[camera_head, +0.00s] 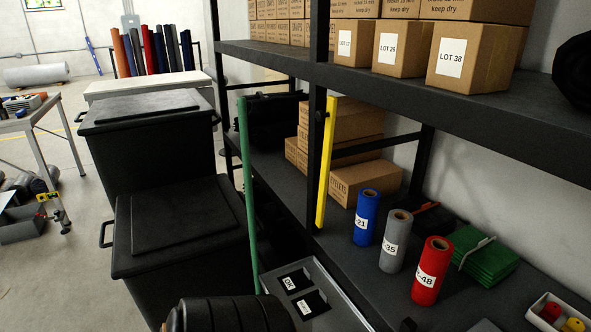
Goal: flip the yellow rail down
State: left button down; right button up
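The yellow rail (326,163) is a narrow bar that stands upright, leaning slightly, against the black front post of the shelving. Its top is just below the upper shelf and its lower end is near the lower shelf's front edge. Its full length shows, with nothing in front of it. No gripper can be made out in the head view, so none is seen at the rail.
A green rail (247,190) stands upright to the left. Blue (367,217), grey (395,242) and red (431,271) rolls stand on the lower shelf, right of the yellow rail. Cartons (354,184) sit behind it. Black lidded bins (180,225) stand left.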

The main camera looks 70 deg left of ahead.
aim_at(331, 113)
jog(key=u, duration=1.95)
